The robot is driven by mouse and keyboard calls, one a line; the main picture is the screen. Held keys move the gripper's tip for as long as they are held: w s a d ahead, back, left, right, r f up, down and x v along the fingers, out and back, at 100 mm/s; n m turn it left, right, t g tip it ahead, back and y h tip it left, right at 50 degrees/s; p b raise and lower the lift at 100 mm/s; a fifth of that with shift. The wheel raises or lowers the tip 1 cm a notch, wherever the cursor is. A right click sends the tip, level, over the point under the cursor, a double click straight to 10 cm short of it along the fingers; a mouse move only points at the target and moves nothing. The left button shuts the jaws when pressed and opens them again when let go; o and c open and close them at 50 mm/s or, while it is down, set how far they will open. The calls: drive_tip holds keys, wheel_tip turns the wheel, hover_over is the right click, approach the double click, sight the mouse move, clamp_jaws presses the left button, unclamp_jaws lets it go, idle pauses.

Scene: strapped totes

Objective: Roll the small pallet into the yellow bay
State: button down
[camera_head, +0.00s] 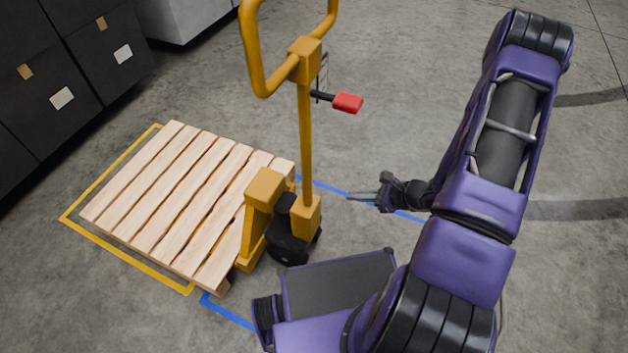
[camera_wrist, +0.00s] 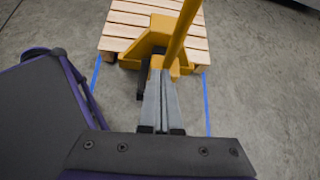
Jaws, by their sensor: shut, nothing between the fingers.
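The pallet (camera_wrist: 128,22) and the jack (camera_wrist: 150,42) also show at the top of the wrist view. My gripper (camera_head: 350,197) is shut and empty, to the right of the jack's mast and apart from it in the head view. In the wrist view my gripper's fingers (camera_wrist: 163,75) lie together, pointing toward the jack. The jack's forks are hidden.
Blue floor lines (camera_head: 228,311) run beside the jack. A red lever (camera_head: 347,103) sticks out from the mast. Black boxes with labels (camera_head: 62,98) stand at the upper left, beside a grey-white unit (camera_head: 190,15). Bare concrete lies at the top right of the mast.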

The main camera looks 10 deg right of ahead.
drive_tip(key=m+t, duration=0.2)
drive_tip(key=m, duration=0.1)
drive_tip(key=b, duration=0.2)
approach(311, 179)
drive_tip(key=x, duration=0.2)
drive_tip(key=f+x, duration=0.1)
drive_tip(key=x, duration=0.2)
drive_tip(key=shift+w+a, duration=0.4)
drive_tip(key=shift+w, duration=0.05)
